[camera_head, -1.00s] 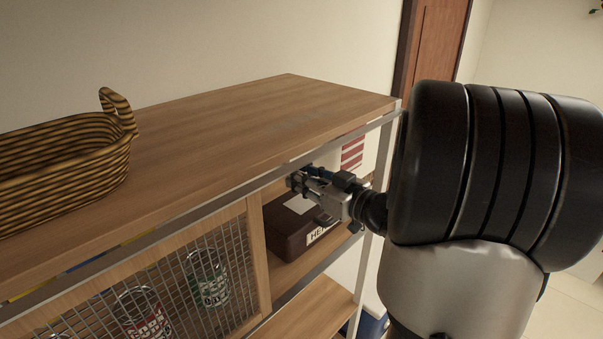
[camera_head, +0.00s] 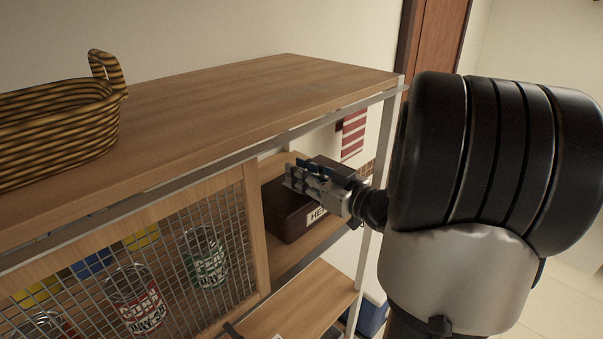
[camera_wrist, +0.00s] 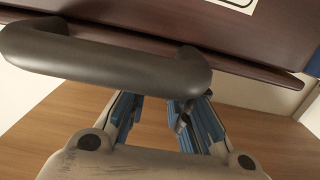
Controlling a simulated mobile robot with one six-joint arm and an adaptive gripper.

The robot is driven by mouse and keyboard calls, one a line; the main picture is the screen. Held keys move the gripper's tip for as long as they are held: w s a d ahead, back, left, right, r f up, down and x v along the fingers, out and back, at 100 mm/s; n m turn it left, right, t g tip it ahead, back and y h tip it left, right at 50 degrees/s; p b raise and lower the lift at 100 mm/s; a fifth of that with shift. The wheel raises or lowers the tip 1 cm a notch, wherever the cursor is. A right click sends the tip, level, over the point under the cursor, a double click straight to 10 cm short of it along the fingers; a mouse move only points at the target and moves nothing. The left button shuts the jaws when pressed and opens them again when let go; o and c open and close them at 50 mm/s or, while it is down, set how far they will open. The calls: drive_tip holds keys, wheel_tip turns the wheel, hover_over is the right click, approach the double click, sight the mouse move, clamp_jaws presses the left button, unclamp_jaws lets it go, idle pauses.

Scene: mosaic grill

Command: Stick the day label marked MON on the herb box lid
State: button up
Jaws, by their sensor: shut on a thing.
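The dark brown herb box (camera_head: 285,222) sits on the open shelf bay right of the mesh door. Its white front label (camera_head: 317,214) is partly hidden by my gripper (camera_head: 302,178), which is at the box's upper front. In the wrist view, a dark rounded handle (camera_wrist: 110,60) crosses the picture in front of the box's brown wood. Part of a white marking (camera_wrist: 238,3) shows at the top edge. I cannot read MON anywhere, and the lid is mostly hidden.
The wooden top board (camera_head: 250,110) overhangs the bay and carries a woven basket (camera_head: 60,125). A mesh door (camera_head: 150,265) covers cans on the left. A metal post (camera_head: 378,180) stands close to my wrist. A lower shelf (camera_head: 300,305) is below.

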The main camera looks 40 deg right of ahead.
drive_tip(key=shift+f+b, duration=0.3)
drive_tip(key=shift+f, duration=0.15)
idle(0.9)
drive_tip(key=o, duration=1)
drive_tip(key=shift+c, duration=0.2)
drive_tip(key=shift+o, duration=0.4)
drive_tip(key=o, duration=0.5)
drive_tip(key=shift+c, duration=0.2)
drive_tip(key=shift+r, duration=0.1)
drive_tip(key=shift+r+p, duration=3.35)
drive_tip(key=shift+r, duration=0.6)
